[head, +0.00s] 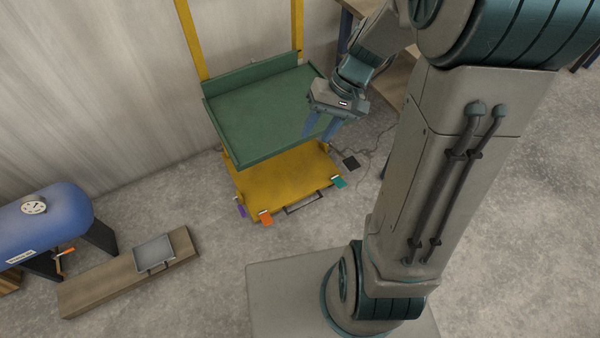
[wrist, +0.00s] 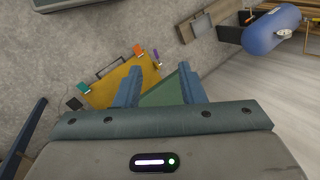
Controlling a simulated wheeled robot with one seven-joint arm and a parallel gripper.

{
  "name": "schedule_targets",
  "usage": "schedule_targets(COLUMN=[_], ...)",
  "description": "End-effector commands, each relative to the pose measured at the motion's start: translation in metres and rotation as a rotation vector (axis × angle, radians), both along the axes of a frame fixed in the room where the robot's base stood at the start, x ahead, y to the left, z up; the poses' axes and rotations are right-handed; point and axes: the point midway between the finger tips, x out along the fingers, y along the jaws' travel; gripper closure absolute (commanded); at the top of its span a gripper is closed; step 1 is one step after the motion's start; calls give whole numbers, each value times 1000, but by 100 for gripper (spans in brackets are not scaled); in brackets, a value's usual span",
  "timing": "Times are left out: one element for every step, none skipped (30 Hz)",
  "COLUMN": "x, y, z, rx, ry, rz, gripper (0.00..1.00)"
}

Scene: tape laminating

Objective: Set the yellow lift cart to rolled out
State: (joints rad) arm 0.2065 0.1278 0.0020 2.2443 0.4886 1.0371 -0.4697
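The yellow lift cart (head: 285,180) stands against the wall, with a green platform (head: 262,112) above its yellow base and two yellow posts behind. A dark handle (head: 303,203) is at the front of the base. Coloured tabs, orange (head: 266,217), teal (head: 339,182) and purple (head: 240,209), sit at its edge. My gripper (head: 322,128) hangs over the right side of the platform, apart from the handle. In the wrist view my gripper (wrist: 160,80) has its fingers spread with nothing held. The base (wrist: 108,84) and handle (wrist: 111,68) show beyond the fingers.
A blue tank (head: 45,218) with a gauge stands at the left. A wooden board (head: 130,275) with a grey tray-like piece (head: 154,252) lies beside it. A small black box (head: 351,162) and cables lie right of the cart. The floor in front of the cart is partly clear.

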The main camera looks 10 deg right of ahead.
Motion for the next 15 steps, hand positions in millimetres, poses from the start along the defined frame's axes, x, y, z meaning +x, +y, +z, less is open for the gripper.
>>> schedule_targets(x=[9,15,22,27,33,40,45,50,57,62,67,73,78,82,88], y=[-2,-2,-3,-3,-4,-5,-7,-7,-10,-11,-13,-16,-18,-20,-23], z=[-33,-45,-61,-73,-86,-103,-115,-128,-146,-160,-173,-192,-206,-220,-240], rx=[47,76,114,144,173,212,240,270,309,338,365,403,431,457,493], ry=[26,35,44,51,56,62,64,67,68,69,66,63,58,54,47], rz=[-13,-18,-26,-32,-39,-51,-61,-71,-85,-97,-108,-127,-139,-153,-173], gripper=[64,64,64,64,64,64,64,64,64,64,64,64,64,64,64])
